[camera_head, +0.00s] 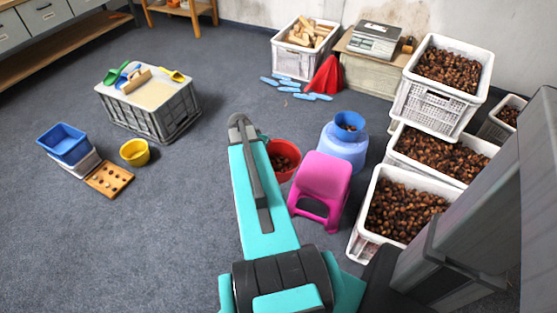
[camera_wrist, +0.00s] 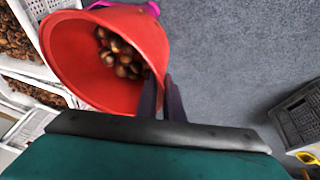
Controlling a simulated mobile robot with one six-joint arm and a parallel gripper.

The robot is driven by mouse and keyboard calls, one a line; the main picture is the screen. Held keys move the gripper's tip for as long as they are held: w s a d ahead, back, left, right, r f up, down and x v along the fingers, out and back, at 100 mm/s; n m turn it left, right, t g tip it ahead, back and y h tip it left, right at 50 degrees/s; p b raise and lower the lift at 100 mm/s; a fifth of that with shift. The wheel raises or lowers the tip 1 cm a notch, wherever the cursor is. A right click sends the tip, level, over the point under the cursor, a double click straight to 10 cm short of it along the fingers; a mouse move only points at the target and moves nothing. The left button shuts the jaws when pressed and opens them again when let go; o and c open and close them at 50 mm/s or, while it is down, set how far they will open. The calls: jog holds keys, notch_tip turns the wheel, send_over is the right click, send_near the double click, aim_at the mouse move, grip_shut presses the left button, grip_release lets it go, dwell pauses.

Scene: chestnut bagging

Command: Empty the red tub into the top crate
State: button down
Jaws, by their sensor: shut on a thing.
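The red tub (camera_head: 284,154) holds a small heap of chestnuts (camera_head: 282,163). In the wrist view the red tub (camera_wrist: 107,88) fills the upper left, its open mouth facing the camera and chestnuts (camera_wrist: 122,55) lying inside. My gripper (camera_wrist: 163,97) is shut on the tub's rim. In the head view my arm hides the gripper and part of the tub. The top crate (camera_head: 433,104) is a white mesh crate filled with chestnuts, highest in the stack at the right. The tub is left of it, apart from it.
A pink stool (camera_head: 320,184) and a blue drum with a blue bowl (camera_head: 346,127) stand between the tub and the crates. Lower white crates of chestnuts (camera_head: 369,243) stand in front. A grey crate (camera_head: 165,122) stands at left.

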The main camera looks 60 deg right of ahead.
jog(key=w+a+r+n+t+p, duration=0.3)
jog(key=w+a+r+n+p, duration=0.35)
jog(key=w+a+r, duration=1.7)
jog(key=a+r+n+t+y+p, duration=0.1)
jog(key=a+r+n, duration=0.4)
jog(key=a+r, duration=0.6)
jog(key=a+r+n+t+y+p, duration=0.1)
jog(key=a+r+n, duration=0.4)
jog(key=a+r, duration=0.6)
jog(key=a+p, duration=0.1)
jog(key=a, duration=0.5)
jog(key=shift+r+t+y, duration=0.3)
jog(key=shift+r+y, duration=0.05)
jog(key=shift+y, duration=0.05)
jog(key=shift+w, duration=0.15)
